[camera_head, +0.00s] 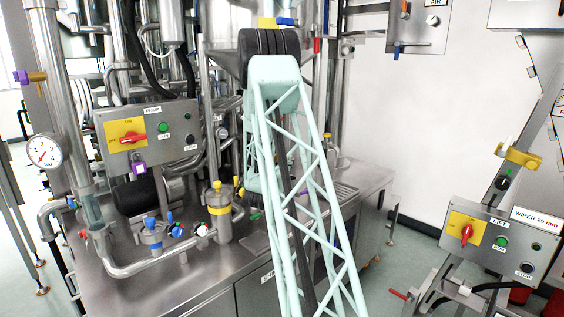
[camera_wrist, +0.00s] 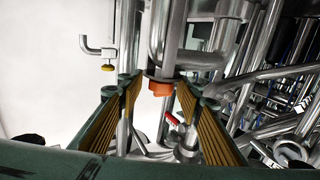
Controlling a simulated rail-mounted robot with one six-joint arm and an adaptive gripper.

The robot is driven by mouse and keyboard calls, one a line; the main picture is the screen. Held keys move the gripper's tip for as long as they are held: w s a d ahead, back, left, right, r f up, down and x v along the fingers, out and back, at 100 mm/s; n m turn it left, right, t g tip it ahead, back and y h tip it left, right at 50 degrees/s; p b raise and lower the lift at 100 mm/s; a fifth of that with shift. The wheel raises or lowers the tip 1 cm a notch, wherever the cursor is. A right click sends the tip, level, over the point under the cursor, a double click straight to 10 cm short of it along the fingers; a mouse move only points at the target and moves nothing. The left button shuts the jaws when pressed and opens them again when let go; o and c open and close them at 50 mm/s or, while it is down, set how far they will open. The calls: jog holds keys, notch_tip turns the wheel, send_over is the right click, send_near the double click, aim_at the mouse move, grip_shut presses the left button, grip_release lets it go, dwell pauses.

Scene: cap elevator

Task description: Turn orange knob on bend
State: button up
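In the wrist view, an orange knob (camera_wrist: 160,88) sits at the lower end of a vertical metal pipe, which I take to be the bend. My gripper (camera_wrist: 161,92) is open, with its two yellow-ribbed fingers on either side of the knob in the picture. I see gaps between the knob and both fingers, so it is not gripped. I cannot tell how far ahead of the fingertips the knob is. In the head view, my pale green lattice arm covers the middle, and neither the knob nor the fingers can be made out.
In the wrist view, a small red handle (camera_wrist: 172,118) is below the knob, and dense pipework (camera_wrist: 255,75) crowds the right. In the head view, a pump control box (camera_head: 150,132) and a steel bench (camera_head: 165,280) stand left; a lift control box (camera_head: 492,240) stands right.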

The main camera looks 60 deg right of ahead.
jog(key=v, duration=1.2)
jog(key=shift+o, duration=0.2)
dwell(0.4)
